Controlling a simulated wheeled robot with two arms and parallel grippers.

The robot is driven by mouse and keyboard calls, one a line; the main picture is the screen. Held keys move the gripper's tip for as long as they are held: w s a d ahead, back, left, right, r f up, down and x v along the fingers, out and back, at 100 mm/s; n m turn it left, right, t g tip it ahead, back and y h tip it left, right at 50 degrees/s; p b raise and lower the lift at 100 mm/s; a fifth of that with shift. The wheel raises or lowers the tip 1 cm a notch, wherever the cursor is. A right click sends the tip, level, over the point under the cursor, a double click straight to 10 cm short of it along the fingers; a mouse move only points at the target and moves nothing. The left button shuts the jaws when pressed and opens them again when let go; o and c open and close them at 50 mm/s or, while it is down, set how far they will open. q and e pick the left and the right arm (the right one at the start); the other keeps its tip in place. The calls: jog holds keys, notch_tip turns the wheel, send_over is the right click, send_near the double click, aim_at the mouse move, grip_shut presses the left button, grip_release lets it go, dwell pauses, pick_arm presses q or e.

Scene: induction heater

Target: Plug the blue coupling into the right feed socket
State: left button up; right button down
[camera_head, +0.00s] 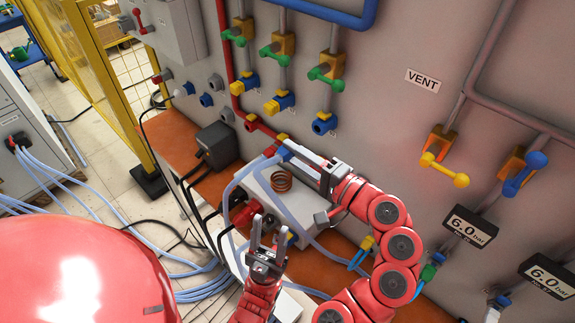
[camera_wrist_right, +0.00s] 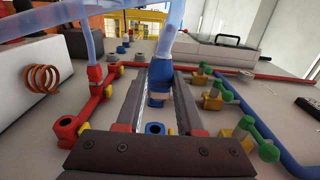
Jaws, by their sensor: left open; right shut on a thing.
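The blue coupling (camera_wrist_right: 159,80) is between the fingers of my right gripper (camera_wrist_right: 163,72), which is shut on it, with a pale blue hose (camera_wrist_right: 172,35) attached. In the head view the coupling (camera_head: 284,153) shows at the tip of my right gripper (camera_head: 307,160), in front of the wall panel and apart from the feed sockets. The rightmost blue feed socket (camera_head: 323,125) is empty, up and right of the coupling. An open blue socket (camera_wrist_right: 155,128) shows beneath the fingers in the right wrist view. My left gripper (camera_head: 270,233) is open and empty, lower down.
Green-handled valves (camera_head: 326,71) sit above the sockets. A red pipe carries an empty red socket (camera_wrist_right: 68,128); a hose meets another red fitting (camera_wrist_right: 104,90). A white heater box (camera_head: 262,182) with a copper coil (camera_head: 281,181) stands below on the brown bench. Hoses hang around both arms.

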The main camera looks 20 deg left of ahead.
jog(key=shift+w, duration=0.1)
dwell(0.3)
jog(key=shift+w+d+b, duration=0.35)
jog(key=shift+w+b, duration=0.1)
jog(key=shift+w, duration=0.45)
jog(key=shift+w+d+b, duration=0.3)
jog(key=shift+w+b, duration=0.2)
jog(key=shift+w, duration=0.35)
jog(key=shift+w+d+b, duration=0.35)
jog(key=shift+w+b, duration=0.1)
jog(key=shift+w, duration=0.45)
jog(key=shift+d, duration=0.1)
jog(key=shift+w+d+b, duration=0.25)
jog(key=shift+w+b, duration=0.35)
jog(key=shift+w, duration=0.05)
dwell(0.6)
jog(key=c, duration=0.8)
grip_release()
jog(key=shift+r, duration=0.1)
jog(key=o, duration=0.3)
jog(key=shift+w, duration=0.1)
jog(key=shift+o, duration=0.2)
